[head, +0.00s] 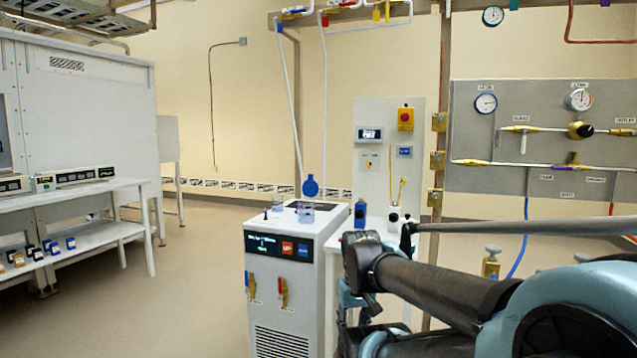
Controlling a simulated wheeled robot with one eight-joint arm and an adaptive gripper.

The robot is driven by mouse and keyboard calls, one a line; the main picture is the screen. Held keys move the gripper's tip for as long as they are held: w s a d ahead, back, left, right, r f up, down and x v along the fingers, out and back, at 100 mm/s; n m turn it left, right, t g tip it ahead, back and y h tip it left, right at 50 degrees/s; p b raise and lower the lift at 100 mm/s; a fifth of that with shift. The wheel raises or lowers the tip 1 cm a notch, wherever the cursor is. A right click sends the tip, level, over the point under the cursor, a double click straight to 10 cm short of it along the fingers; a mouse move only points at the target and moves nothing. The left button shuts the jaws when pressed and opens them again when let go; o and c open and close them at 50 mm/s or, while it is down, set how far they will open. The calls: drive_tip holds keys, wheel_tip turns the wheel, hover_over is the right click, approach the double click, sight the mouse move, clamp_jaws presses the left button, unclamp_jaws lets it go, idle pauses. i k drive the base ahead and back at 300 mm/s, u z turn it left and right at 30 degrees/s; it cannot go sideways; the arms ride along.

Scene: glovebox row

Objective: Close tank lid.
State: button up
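The tank lid (310,187) is a round blue disc in the head view. It stands raised, nearly upright, over a short clear, bluish neck (306,214) on top of a white floor-standing unit (286,290). The unit has a dark display panel on its front. My dark arm reaches in from the lower right, and its nearest visible part is to the right of the unit, apart from the lid. I cannot make out my gripper's fingers; they are outside the view or hidden behind the arm.
Small vessels (277,202) stand beside the neck on the unit's top. A blue bottle (360,213) stands on a surface to the right, before a white control panel (389,150). A gauge panel (545,140) is on the right. Open floor (190,290) lies left of the unit.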

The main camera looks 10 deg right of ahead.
sight(311, 188)
drive_tip(key=u, duration=0.05)
drive_tip(key=i, duration=0.85)
